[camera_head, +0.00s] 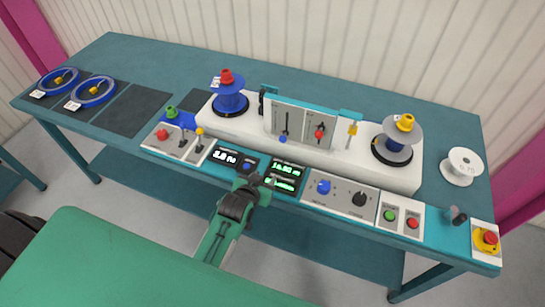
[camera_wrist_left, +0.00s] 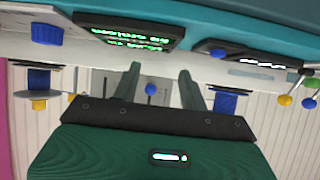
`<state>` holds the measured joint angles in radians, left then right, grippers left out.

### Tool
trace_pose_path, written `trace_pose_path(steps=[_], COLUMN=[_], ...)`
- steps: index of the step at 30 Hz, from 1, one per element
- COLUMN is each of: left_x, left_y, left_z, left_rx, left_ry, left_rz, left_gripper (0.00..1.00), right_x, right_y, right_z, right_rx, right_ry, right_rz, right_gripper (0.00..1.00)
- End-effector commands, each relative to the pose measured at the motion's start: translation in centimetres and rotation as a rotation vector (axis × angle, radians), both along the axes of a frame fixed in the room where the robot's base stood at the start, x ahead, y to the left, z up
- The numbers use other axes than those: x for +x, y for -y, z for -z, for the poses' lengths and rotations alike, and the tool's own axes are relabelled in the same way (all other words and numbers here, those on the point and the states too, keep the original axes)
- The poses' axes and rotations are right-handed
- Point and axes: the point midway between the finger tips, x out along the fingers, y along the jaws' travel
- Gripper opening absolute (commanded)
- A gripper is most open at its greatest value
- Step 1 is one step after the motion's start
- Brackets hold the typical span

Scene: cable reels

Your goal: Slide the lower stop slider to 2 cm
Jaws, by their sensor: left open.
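The slider panel (camera_head: 302,125) is a grey plate in a teal frame on the white machine body, with two upright slots. A blue slider knob (camera_head: 282,139) sits at the bottom of the left slot. A red slider knob (camera_head: 319,133) sits higher in the right slot. I cannot read which is the lower stop. My left gripper (camera_head: 257,181) is open and empty over the display panels, in front of the slider panel and apart from it. In the left wrist view, the blue knob (camera_wrist_left: 150,89) shows between the open fingers (camera_wrist_left: 159,85), beyond them.
Two lit displays (camera_head: 224,157) (camera_head: 285,177) lie under and beside my left gripper. Levers (camera_head: 182,138), a blue dial (camera_head: 323,187) and buttons (camera_head: 390,215) line the console. Reels (camera_head: 230,99) (camera_head: 392,149) flank the slider panel. A white spool (camera_head: 462,166) stands at the right.

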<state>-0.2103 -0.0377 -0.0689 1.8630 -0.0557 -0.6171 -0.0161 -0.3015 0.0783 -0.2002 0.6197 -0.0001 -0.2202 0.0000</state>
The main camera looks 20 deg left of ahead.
Motion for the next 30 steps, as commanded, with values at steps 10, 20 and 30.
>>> trace_pose_path(steps=[10,20,30], left_x=[6.7,9.3,13.1], left_y=[1.0,1.1,1.2], left_z=[-4.9,-4.1,-3.3], left_rx=[-0.032,-0.032,-0.032], left_ry=[0.274,0.284,0.283], left_rz=[-0.026,-0.026,-0.026], left_gripper=[0.44,0.44,0.44], right_x=[0.4,0.3,0.3], right_y=[0.0,0.1,0.2], right_z=[0.1,2.1,4.8], right_rx=[0.0,-0.001,-0.003], right_ry=[0.005,0.003,0.003], right_rz=[0.0,0.0,-0.001], right_gripper=[0.44,0.44,0.44])
